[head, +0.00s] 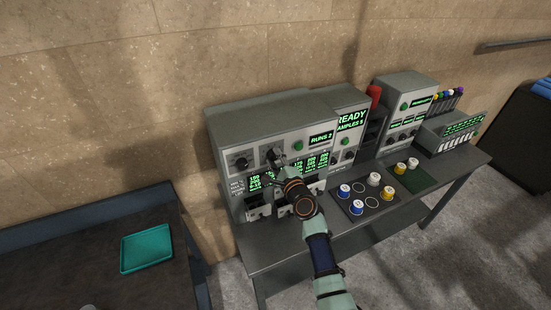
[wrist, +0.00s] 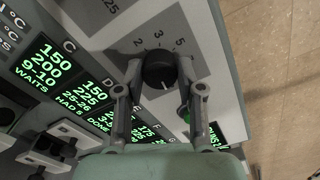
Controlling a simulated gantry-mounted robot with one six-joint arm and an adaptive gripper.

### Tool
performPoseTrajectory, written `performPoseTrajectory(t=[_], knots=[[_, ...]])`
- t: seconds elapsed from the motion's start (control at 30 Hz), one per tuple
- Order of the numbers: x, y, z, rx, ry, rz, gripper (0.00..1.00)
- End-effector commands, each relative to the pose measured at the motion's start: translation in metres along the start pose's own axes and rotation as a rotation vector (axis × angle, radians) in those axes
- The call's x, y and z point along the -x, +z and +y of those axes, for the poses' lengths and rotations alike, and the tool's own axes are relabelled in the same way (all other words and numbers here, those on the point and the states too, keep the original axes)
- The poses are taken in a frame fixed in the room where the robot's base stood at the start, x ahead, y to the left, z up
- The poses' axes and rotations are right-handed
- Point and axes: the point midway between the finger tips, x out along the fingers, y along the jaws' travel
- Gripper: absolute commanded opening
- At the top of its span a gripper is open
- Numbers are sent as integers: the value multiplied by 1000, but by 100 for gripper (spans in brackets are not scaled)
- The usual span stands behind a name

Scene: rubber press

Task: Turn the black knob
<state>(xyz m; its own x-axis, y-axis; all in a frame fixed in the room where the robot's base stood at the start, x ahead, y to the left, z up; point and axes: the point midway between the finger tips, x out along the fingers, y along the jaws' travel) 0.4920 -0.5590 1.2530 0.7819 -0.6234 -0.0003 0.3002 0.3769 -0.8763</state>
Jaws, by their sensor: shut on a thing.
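The black knob (wrist: 159,70) sits on the light grey panel face in the wrist view. It has a white pointer line, and the numbers 2, 3 and 5 are printed around it. My gripper (wrist: 160,64) has one finger on each side of the knob and is shut on it. In the head view my gripper (head: 277,160) reaches the front of the left machine (head: 278,115) and partly hides this knob. A second black knob (head: 241,163) is to its left on the same panel, with no finger on it.
Green number displays (wrist: 95,97) lie just below the knob. Further right stand a machine reading READY (head: 350,116), a red cylinder (head: 373,92) and a dark mat (head: 352,211) with several coloured-lidded jars. A teal tray (head: 147,248) lies on the left table.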

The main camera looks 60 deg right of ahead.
Motion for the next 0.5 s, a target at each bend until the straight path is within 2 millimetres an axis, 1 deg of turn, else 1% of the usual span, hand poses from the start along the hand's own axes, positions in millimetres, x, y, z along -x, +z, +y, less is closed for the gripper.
performPoseTrajectory(t=[0.2, 0.5], knots=[[0, 0, -1, -34, -2, 0, 3], [0, 0, -1, -37, -2, 0, 3]])
